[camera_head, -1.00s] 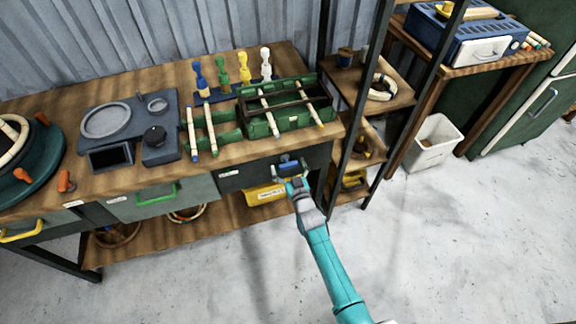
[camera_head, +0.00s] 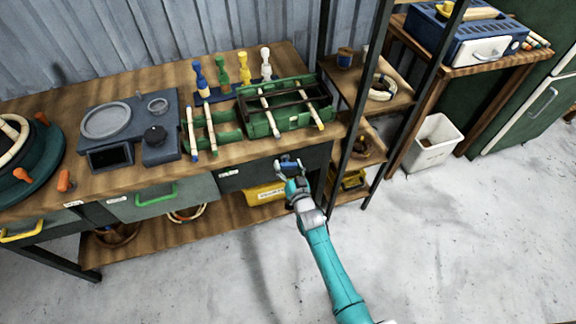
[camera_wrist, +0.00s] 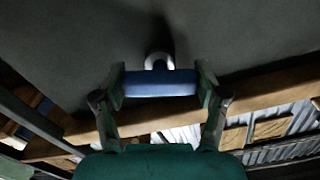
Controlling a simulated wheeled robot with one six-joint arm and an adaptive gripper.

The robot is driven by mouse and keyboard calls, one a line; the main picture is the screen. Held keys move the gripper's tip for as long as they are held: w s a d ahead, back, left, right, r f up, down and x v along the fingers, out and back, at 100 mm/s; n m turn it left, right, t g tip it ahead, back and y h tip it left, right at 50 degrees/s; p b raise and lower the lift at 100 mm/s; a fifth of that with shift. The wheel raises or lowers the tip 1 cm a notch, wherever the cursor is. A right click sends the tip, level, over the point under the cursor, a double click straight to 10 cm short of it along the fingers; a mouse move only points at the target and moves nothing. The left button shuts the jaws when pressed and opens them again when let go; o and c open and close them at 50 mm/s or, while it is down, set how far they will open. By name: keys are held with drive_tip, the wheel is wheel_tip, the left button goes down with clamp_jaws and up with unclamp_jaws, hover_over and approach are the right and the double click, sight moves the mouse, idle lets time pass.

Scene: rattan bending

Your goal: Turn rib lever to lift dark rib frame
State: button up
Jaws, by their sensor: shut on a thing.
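The rib lever is a blue bar (camera_head: 290,161) on the dark front panel (camera_head: 258,176) of the bench. In the wrist view the blue bar (camera_wrist: 160,84) lies across between my fingers, with a pale round mount behind it. My gripper (camera_head: 289,168) is shut on this bar, and both fingers touch its ends in the wrist view (camera_wrist: 160,90). The dark rib frame (camera_head: 277,102) lies at the green fixture (camera_head: 283,124) on the bench top, above the lever. Pale rods cross it. Whether the frame is raised is hard to tell.
A bench (camera_head: 170,184) carries a grey device (camera_head: 130,130), colored pegs and a teal round fixture (camera_head: 40,165). A black-framed shelf (camera_head: 354,110) stands right of the lever. A yellow bin (camera_head: 264,194) sits below. The floor at the front is clear.

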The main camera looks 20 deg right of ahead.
drive_tip(key=m, duration=1.1)
drive_tip(key=shift+m, duration=1.6)
drive_tip(key=o, duration=1.2)
drive_tip(key=shift+c, duration=0.2)
drive_tip(key=s, duration=1.2)
